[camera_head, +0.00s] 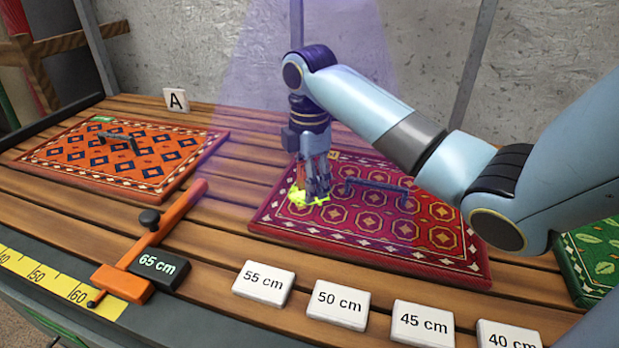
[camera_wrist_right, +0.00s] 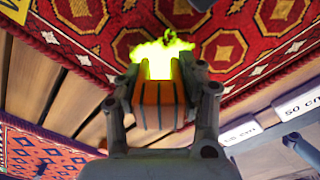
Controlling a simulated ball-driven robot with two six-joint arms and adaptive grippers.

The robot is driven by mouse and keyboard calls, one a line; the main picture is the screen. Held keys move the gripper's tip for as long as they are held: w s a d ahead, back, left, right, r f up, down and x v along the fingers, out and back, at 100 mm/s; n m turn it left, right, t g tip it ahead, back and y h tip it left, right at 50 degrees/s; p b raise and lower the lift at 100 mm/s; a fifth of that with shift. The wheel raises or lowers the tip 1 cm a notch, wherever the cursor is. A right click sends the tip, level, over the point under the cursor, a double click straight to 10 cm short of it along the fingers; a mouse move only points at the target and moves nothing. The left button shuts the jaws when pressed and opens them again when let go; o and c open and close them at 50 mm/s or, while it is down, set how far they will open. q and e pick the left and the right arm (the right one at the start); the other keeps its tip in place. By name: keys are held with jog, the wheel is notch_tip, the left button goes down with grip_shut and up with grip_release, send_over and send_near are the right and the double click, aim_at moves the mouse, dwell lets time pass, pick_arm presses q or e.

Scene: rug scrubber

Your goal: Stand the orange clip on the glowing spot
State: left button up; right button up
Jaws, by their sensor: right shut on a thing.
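The orange clip (camera_wrist_right: 160,103), with dark stripes, is between the fingers of my right gripper (camera_wrist_right: 163,100) in the wrist view. I cannot tell whether the clip touches the rug. My left gripper is not in view.
The red rug (camera_head: 370,240) has a dark handle (camera_head: 376,187) close right of the gripper. An orange patterned rug (camera_head: 75,165) lies left, a green rug (camera_head: 600,255) right. An orange slider (camera_head: 150,240) and white distance cards (camera_head: 263,283) line the front. Bare slats lie between the rugs.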

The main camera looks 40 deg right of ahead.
jog(key=o, duration=1)
jog(key=shift+f, duration=0.1)
